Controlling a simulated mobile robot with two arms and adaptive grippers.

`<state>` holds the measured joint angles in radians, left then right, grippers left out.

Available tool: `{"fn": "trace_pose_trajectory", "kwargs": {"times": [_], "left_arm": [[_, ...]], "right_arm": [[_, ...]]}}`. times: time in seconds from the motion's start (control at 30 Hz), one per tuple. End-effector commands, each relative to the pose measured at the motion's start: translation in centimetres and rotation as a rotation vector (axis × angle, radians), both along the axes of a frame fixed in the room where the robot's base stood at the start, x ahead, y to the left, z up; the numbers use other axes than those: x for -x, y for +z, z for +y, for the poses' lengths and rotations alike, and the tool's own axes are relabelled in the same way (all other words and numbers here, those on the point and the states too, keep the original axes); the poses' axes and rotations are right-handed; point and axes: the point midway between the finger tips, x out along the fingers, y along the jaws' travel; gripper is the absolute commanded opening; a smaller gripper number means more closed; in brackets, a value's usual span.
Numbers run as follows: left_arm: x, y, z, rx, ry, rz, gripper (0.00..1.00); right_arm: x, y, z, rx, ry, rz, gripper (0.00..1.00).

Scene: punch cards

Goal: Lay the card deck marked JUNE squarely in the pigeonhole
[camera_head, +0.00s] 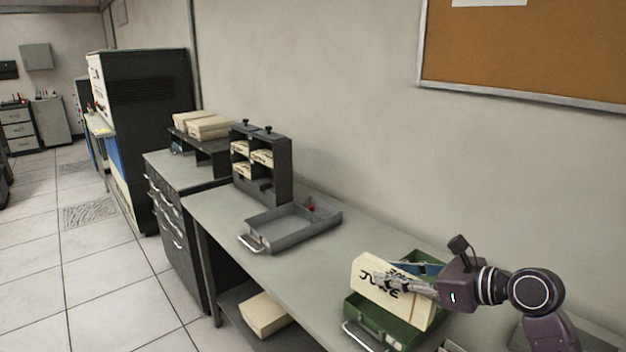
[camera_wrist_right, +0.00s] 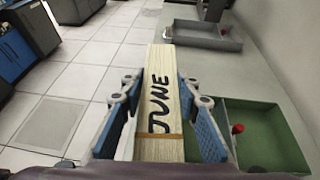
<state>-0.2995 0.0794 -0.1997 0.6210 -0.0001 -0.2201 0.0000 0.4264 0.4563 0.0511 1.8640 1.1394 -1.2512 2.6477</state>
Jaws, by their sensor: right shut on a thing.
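The cream card deck marked JUNE (camera_head: 366,266) is held tilted over the green tray (camera_head: 372,322). My right gripper (camera_head: 388,284) is shut on it. In the right wrist view the deck (camera_wrist_right: 160,65) lies lengthwise between the two blue-padded fingers, its JUNE lettering facing the camera. The dark pigeonhole rack (camera_head: 283,170) stands farther back on the bench against the wall, well apart from the gripper. Cream decks (camera_head: 262,157) fill several of its holes, and a lower right hole looks empty. My left gripper is not in view.
A grey open tray (camera_head: 296,228) with a handle and a small red knob lies between the rack and the green tray. A shelf with cream boxes (camera_head: 212,127) stands beyond the rack. The bench has bare surface around the grey tray. A cork board (camera_head: 530,50) hangs above.

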Motion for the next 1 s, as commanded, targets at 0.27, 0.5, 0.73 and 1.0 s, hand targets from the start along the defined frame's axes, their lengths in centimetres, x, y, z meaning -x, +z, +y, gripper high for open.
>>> {"fn": "trace_pose_trajectory", "kwargs": {"times": [0.27,0.5,0.73,1.0], "left_arm": [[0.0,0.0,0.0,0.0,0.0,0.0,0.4],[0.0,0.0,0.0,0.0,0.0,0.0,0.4],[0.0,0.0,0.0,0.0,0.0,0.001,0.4],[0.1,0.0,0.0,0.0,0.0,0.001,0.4]], "right_arm": [[10.2,-3.4,-0.2,-0.001,0.095,0.0,0.0],[17.5,-4.5,0.0,-0.001,0.164,-0.001,0.0],[20.8,-4.7,0.3,-0.001,0.2,-0.004,0.0],[21.2,-4.8,0.3,0.003,0.206,-0.003,0.0]]}}
